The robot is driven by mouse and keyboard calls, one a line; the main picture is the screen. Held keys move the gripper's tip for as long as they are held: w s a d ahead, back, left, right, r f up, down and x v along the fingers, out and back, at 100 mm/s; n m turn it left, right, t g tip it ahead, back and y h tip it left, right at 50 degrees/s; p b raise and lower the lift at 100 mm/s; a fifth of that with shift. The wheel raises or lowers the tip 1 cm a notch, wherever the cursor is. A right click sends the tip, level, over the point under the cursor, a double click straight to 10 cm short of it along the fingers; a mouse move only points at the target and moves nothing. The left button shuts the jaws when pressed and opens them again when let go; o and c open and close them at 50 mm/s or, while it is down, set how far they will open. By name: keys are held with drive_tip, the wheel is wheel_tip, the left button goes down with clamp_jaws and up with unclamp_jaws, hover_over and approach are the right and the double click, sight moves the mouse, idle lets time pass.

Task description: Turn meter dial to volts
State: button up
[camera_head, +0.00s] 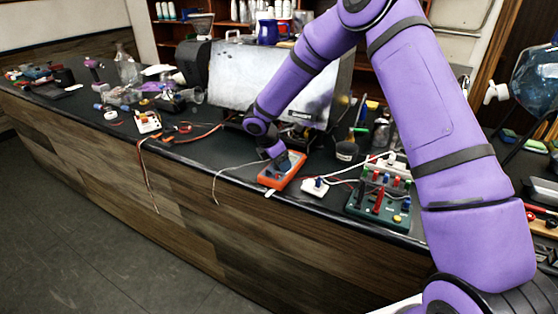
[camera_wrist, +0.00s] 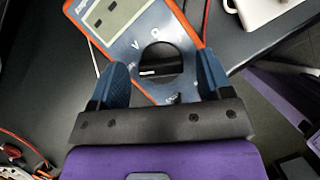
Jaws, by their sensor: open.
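The orange-edged blue multimeter (camera_head: 284,170) lies on the dark counter, below the big metal brewer. In the wrist view the multimeter (camera_wrist: 143,30) shows its grey display at the top. Its round black dial (camera_wrist: 161,66) is below the display, and a V mark shows up and left of the dial. My gripper (camera_wrist: 158,75) is open, its two blue fingers on either side of the dial. I cannot tell whether either finger touches it. In the head view my gripper (camera_head: 279,160) is over the meter and hides the dial.
A green terminal board (camera_head: 378,206) with colored posts and a small white block (camera_head: 314,187) lie to the right, joined by wires. The metal brewer (camera_head: 265,78) stands behind. Loose wires hang over the counter's front edge. Tools and parts fill the counter at left.

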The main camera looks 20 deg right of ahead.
drive_tip(key=shift+c, duration=0.4)
drive_tip(key=c, duration=0.8)
drive_tip(key=shift+c, duration=0.2)
drive_tip(key=shift+m, duration=0.3)
drive_tip(key=m+g, duration=0.1)
drive_tip(key=m, duration=0.2)
drive_tip(key=shift+w+m+g, duration=0.1)
drive_tip(key=shift+m+g, duration=0.2)
drive_tip(key=shift+m+g+y, duration=0.3)
drive_tip(key=shift+m+g, duration=0.5)
drive_tip(key=shift+m, duration=1.4)
